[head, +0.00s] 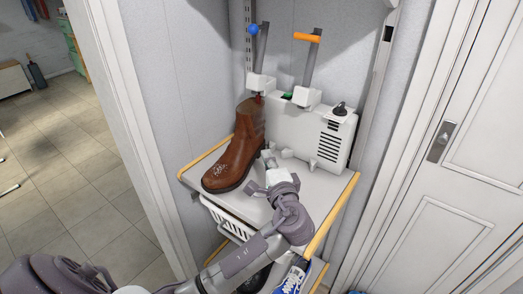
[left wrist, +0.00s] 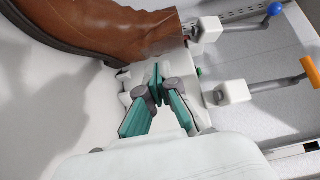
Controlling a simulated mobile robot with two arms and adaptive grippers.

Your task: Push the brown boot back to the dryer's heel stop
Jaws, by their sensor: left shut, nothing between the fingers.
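The brown boot (head: 236,150) stands upright on the shelf top, its toe toward the front left and its shaft toward the dryer. In the left wrist view the boot (left wrist: 105,28) lies across the upper left. The white dryer (head: 300,133) stands at the back of the shelf, with a blue-knobbed lever (head: 256,55) and an orange-handled lever (head: 311,60). My left gripper (head: 267,155) is shut and empty, just right of the boot's heel; its fingers show in the left wrist view (left wrist: 157,85), apart from the boot there. The heel stop cannot be clearly made out. My right gripper is not seen.
The shelf top (head: 203,161) has yellow side rails (head: 332,214). A white basket (head: 226,220) and a blue shoe (head: 292,279) are below. A wall stands behind, a white door (head: 460,150) on the right. The shelf around the boot's toe is clear.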

